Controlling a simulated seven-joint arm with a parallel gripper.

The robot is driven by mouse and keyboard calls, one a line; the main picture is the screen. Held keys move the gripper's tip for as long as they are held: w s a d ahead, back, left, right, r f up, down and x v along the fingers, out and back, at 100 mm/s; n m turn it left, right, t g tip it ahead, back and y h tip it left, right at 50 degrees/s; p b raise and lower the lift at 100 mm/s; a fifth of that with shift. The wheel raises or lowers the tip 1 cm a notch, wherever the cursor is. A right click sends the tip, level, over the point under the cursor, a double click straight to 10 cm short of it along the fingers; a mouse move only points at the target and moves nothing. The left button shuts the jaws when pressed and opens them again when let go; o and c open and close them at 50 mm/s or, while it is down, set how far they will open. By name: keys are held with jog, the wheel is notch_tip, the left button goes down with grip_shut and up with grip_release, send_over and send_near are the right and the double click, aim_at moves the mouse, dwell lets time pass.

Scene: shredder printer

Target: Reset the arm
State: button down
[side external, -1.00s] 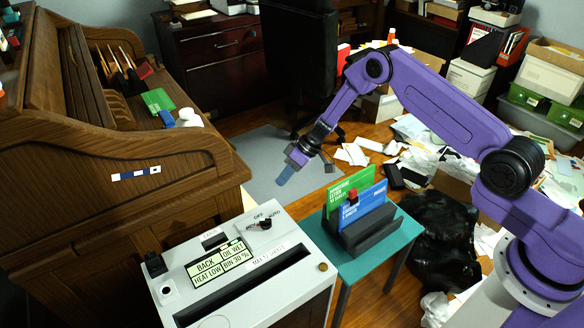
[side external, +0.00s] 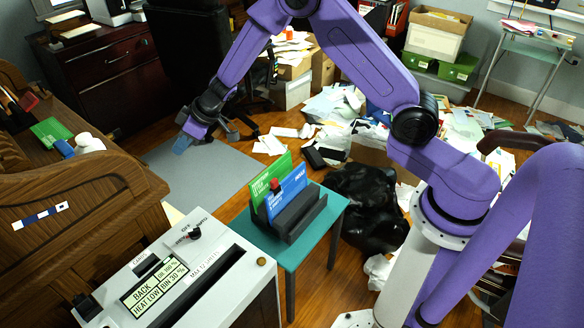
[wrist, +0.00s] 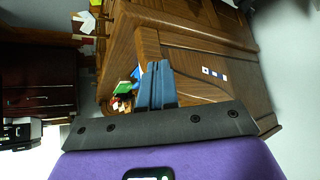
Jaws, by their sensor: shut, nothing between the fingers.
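The grey shredder (side external: 190,270) stands at front left. A teal table (side external: 325,215) bears a black holder (side external: 300,215) with a green card (side external: 270,180) and a blue card (side external: 288,192). Paper and a black bag (side external: 365,205) cover the floor behind.

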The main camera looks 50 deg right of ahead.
jog(key=s+d+r+n+h, duration=0.1)
jog(key=s+r, duration=0.4)
jog(key=s, duration=0.2)
jog(key=s+r+h, duration=0.2)
jog(key=s+r, duration=0.3)
jog(key=s, duration=0.3)
jog(key=s+d+r+n+g, duration=0.1)
jog(key=s+d, duration=0.4)
jog(key=s, duration=0.9)
jog(key=s+d+n+g+h, duration=0.1)
jog(key=s+d+n+g, duration=0.2)
jog(key=s, duration=1.2)
jog(key=shift+d+r+g+h, duration=0.3)
jog(key=shift+d+r+g, duration=0.1)
jog(key=shift+d+g, duration=0.65)
